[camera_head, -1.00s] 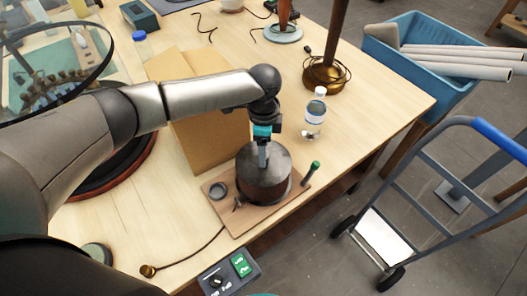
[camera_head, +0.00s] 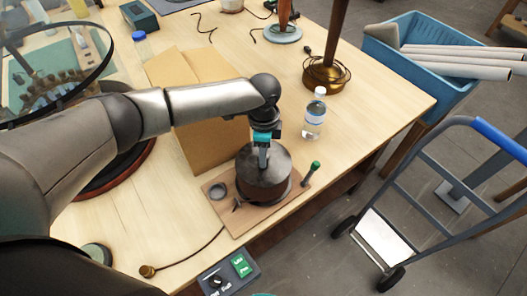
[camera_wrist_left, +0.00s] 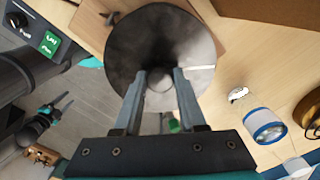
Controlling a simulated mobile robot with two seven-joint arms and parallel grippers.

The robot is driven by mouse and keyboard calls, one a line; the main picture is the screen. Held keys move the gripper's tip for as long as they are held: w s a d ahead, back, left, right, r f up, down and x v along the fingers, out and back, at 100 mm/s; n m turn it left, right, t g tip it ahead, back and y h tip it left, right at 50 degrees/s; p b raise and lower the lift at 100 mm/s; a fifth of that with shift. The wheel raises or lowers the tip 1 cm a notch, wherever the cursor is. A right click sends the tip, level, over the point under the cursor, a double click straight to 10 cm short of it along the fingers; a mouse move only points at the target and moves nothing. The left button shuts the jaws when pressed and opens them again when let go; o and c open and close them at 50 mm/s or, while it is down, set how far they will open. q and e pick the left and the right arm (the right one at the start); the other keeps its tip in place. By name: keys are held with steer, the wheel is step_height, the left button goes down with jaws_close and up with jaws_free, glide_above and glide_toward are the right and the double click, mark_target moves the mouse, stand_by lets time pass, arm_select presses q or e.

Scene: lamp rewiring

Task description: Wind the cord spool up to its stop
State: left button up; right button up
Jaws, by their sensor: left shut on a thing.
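The cord spool (camera_head: 264,188), a dark drum with a grey round top, stands upright on a small wooden board (camera_head: 240,222) near the table's front edge. My left gripper (camera_head: 263,163) points down onto the middle of its top. In the left wrist view, its fingers (camera_wrist_left: 158,88) are shut on the small round knob at the centre of the spool's top (camera_wrist_left: 200,40). A pale line runs across that top. A cord lies on the table left of the board. My right gripper (camera_wrist_left: 62,104) shows small at the left of the wrist view, away from the spool; its jaw state is unclear.
A green-topped peg (camera_head: 312,172) stands at the board's right. A bottle (camera_head: 314,115) stands behind it, and a cardboard panel (camera_head: 205,145) behind the spool. A control box (camera_head: 228,277) is at the front. A hand truck (camera_head: 420,190) stands on the floor at right.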

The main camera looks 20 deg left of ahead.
arm_select(q)
jaws_close()
stand_by(0.8)
